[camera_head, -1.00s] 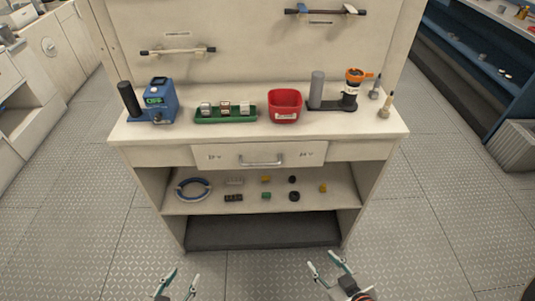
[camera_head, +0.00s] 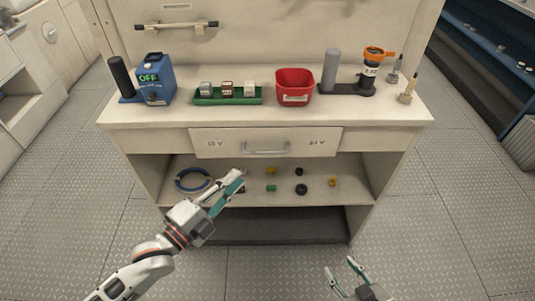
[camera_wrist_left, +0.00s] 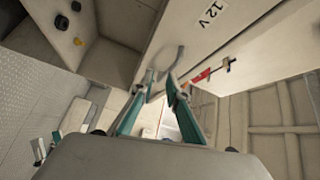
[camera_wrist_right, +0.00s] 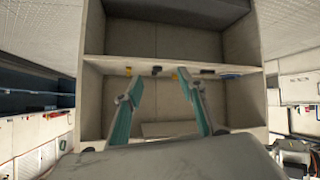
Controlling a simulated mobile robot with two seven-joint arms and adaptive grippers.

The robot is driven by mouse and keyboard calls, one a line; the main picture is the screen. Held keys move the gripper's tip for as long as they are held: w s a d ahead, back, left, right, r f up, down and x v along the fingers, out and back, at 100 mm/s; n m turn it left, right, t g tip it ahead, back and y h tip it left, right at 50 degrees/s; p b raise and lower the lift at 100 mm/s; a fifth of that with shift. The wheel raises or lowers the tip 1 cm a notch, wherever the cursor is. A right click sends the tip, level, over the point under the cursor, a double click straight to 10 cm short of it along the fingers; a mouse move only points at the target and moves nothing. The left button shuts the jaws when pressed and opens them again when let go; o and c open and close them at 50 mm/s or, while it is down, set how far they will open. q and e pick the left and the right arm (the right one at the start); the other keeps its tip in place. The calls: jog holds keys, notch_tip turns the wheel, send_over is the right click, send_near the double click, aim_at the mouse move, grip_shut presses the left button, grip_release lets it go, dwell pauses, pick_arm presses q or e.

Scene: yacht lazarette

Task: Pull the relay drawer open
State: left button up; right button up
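The relay drawer (camera_head: 225,147) is a pale panel under the counter, marked 12 V and 24 V. Its front looks flush with the cabinet. Its bar handle (camera_head: 266,152) is grey and also shows in the left wrist view (camera_wrist_left: 179,57), just beyond the fingertips. My left gripper (camera_head: 240,178) is below and left of the handle, pointing up toward it. Its fingers (camera_wrist_left: 160,78) are partly apart, with nothing seen between them. My right gripper (camera_head: 342,272) is low in front of the cabinet, open and empty.
On the counter (camera_head: 170,116) stand a blue device (camera_head: 155,80), a green tray (camera_head: 215,100) with relays, a red bin (camera_head: 294,88) and a dark stand (camera_head: 340,88). The shelf (camera_head: 330,199) below holds a blue cable coil (camera_head: 178,182) and small parts.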

aim_at(261, 152)
pick_arm(q)
jog(key=w+d+r+m, duration=0.1)
jog(key=w+d, duration=0.1)
jog(key=w+d+r+m+h+b, duration=0.1)
jog(key=w+d+m, duration=0.1)
jog(key=w+d, duration=0.1)
jog(key=w+d+r+m+h, duration=0.1)
jog(key=w+d+m, duration=0.1)
jog(key=shift+w+d+g+b, duration=0.2)
jog(key=shift+w+g+b, duration=0.05)
jog(key=shift+g+b, duration=0.05)
grip_shut()
